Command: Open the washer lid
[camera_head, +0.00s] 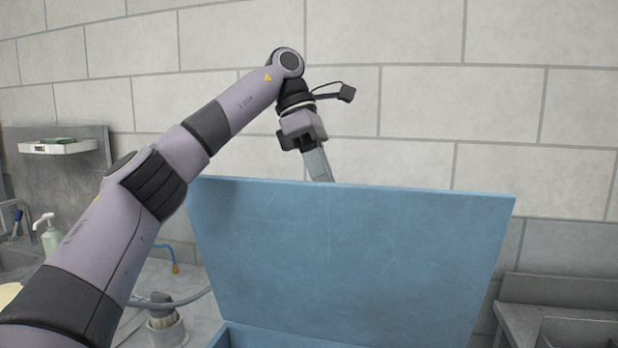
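The washer lid (350,262) is a large, scuffed blue panel in the middle of the view. It stands raised, nearly upright, above the blue washer body (262,338), of which only a strip of rim shows at the bottom. My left gripper (321,172) points down at the lid's top edge, left of its middle. Its fingertips are partly hidden at or behind that edge, and I cannot tell if they touch it. I cannot tell whether the fingers are open or shut. My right gripper is not in view.
A grey sink counter with a soap bottle (50,235) and a brush-like item (166,322) lies left of the washer. A white wall shelf (58,146) hangs at far left. A grey sink unit (566,322) stands at right. A block wall is behind.

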